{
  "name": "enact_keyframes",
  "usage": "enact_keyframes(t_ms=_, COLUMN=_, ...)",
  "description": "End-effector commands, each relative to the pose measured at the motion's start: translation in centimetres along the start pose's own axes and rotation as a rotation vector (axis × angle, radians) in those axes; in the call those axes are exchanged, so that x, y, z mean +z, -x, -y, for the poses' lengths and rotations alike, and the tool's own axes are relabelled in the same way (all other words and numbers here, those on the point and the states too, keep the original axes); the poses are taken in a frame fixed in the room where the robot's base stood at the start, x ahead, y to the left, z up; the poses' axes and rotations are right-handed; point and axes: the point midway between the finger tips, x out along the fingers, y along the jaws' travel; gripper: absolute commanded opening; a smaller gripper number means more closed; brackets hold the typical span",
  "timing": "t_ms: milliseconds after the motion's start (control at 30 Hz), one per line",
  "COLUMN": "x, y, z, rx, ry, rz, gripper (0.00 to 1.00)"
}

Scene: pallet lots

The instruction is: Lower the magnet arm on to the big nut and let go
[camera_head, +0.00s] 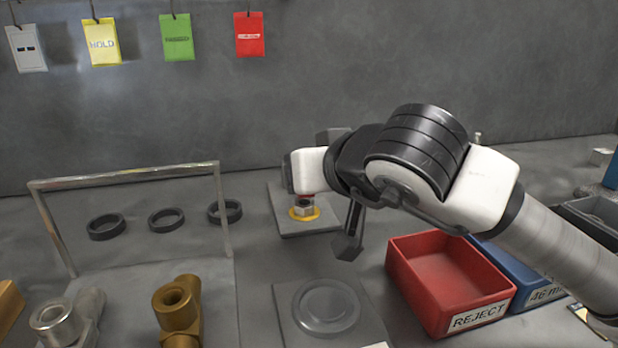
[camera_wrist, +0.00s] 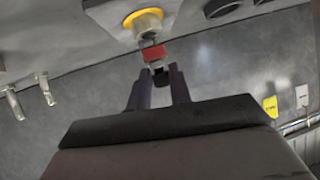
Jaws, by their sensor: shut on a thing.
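In the wrist view my gripper (camera_wrist: 158,82) has its two dark fingers closed around the dark end of the magnet arm (camera_wrist: 160,70). The arm's red block (camera_wrist: 152,53) lies just beyond the fingertips and lines up with the grey big nut (camera_wrist: 146,39). I cannot tell whether they touch. The nut sits at a yellow ring (camera_wrist: 145,20) on a grey plate. In the head view the nut (camera_head: 303,209) shows on the plate (camera_head: 318,226), with a bit of red (camera_head: 306,197) right above it. My wrist hides most of the magnet arm there.
A red REJECT bin (camera_head: 452,277) and a blue bin (camera_head: 530,285) stand at the right. A round grey disc (camera_head: 327,304) lies on a plate in front. At the left are a metal frame (camera_head: 125,177), several dark rings and brass and steel fittings. Coloured tags hang on the wall.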

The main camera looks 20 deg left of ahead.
Motion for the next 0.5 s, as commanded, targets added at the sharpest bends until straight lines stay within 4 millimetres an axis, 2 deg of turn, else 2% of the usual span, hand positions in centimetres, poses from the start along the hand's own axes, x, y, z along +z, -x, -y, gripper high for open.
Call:
enact_keyframes(t_ms=33, x=1.1, y=-0.4, z=0.0, rx=-0.001, ry=-0.003, rz=0.013, gripper=0.00)
enact_keyframes(t_ms=100, x=1.4, y=-0.5, z=0.0, rx=-0.001, ry=-0.003, rz=0.014, gripper=0.00)
enact_keyframes(t_ms=500, x=2.2, y=-0.9, z=-0.1, rx=-0.002, ry=-0.003, rz=0.017, gripper=0.00)
